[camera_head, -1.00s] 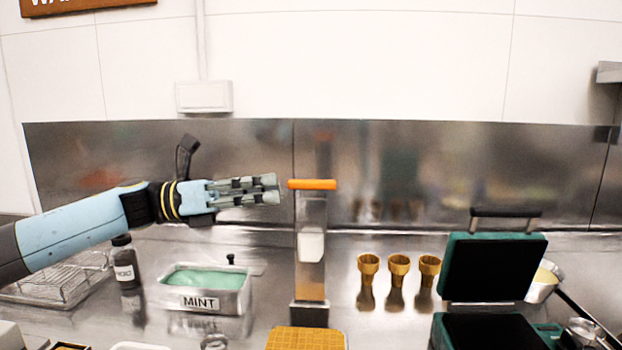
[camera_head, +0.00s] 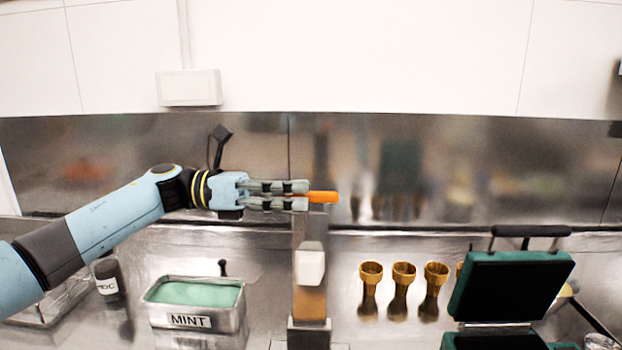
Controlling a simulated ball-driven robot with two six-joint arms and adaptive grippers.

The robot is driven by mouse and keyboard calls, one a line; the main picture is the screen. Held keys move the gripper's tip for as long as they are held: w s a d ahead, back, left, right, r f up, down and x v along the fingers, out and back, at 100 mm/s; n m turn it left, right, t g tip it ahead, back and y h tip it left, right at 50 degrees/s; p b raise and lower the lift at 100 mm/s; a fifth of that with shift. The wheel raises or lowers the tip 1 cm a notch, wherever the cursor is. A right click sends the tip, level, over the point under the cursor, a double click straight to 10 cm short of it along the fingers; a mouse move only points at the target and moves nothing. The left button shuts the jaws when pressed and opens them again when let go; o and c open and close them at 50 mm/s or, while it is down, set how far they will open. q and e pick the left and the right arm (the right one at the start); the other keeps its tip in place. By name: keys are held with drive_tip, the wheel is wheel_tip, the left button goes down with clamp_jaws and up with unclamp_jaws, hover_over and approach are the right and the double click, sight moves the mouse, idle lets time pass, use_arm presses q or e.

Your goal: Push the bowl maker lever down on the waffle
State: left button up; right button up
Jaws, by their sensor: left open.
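The bowl maker (camera_head: 309,300) is a tall metal column with a white block on its front, standing on the counter in the middle. Its orange lever (camera_head: 323,197) is at the top, with its left part hidden by my left gripper. My left gripper (camera_head: 306,195) is open, with its fingers pointing right at the lever's height and overlapping its left end. I cannot tell whether they touch it. The waffle is not in view now. My right gripper is not in view.
A tub labelled MINT (camera_head: 196,305) and a dark bottle (camera_head: 108,282) stand at left below my arm. Several cones (camera_head: 403,290) stand right of the bowl maker. An open green waffle iron (camera_head: 509,285) is at far right. A steel backsplash (camera_head: 430,170) runs behind.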

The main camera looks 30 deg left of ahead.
use_arm(q)
drive_tip(key=shift+w+d+r, duration=0.15)
drive_tip(key=shift+w+d, duration=0.2)
drive_tip(key=shift+d, duration=0.3)
drive_tip(key=shift+w+d+p, duration=0.2)
drive_tip(key=shift+d+p, duration=0.2)
drive_tip(key=shift+d, duration=0.15)
drive_tip(key=shift+f, duration=0.2)
drive_tip(key=shift+c, duration=0.7)
drive_tip(key=c, duration=0.5)
drive_tip(key=shift+c, duration=0.9)
clamp_jaws()
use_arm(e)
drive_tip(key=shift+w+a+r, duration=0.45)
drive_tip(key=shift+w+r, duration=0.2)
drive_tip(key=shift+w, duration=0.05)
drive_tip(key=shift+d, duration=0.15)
